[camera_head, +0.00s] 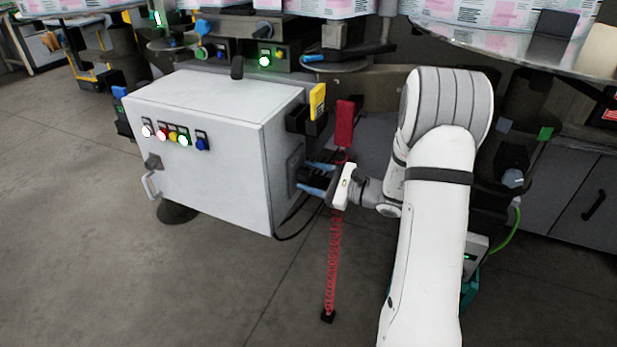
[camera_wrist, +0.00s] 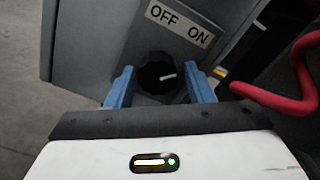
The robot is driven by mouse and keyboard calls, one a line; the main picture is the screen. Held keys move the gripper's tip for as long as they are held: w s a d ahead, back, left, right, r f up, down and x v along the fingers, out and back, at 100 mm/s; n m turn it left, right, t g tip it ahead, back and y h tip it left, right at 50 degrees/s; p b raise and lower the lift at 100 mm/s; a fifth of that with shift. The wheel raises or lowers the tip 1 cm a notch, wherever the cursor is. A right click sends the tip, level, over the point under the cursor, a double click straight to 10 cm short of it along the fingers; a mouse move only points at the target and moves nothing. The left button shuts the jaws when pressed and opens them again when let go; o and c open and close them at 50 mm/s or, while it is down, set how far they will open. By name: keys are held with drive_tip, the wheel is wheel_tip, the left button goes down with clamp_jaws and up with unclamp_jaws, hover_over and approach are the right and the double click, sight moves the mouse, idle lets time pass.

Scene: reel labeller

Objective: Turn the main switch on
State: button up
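The main switch is a round black knob (camera_wrist: 153,84) with a white mark, on the side of a light grey cabinet (camera_head: 200,170). A plate (camera_wrist: 180,24) reading OFF and ON sits above it in the wrist view. The white mark points right and slightly up, more to the ON side than to OFF. My gripper (camera_head: 309,178) is at the cabinet's right side. In the wrist view its two blue fingers (camera_wrist: 160,72) stand either side of the knob, with a gap visible on each side. The head view does not show the knob clearly.
A red coiled cord (camera_head: 333,260) hangs beside my gripper; a thick red cable (camera_wrist: 270,98) is close right in the wrist view. A yellow box (camera_head: 317,102) and a red holder (camera_head: 344,124) sit above. Lit buttons (camera_head: 183,140) are on the cabinet front. Floor ahead is clear.

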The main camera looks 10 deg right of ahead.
drive_tip(key=shift+o, duration=1)
drive_tip(key=shift+a, duration=0.1)
drive_tip(key=p+v, duration=0.1)
drive_tip(key=v, duration=0.7)
drive_tip(key=shift+a, duration=0.1)
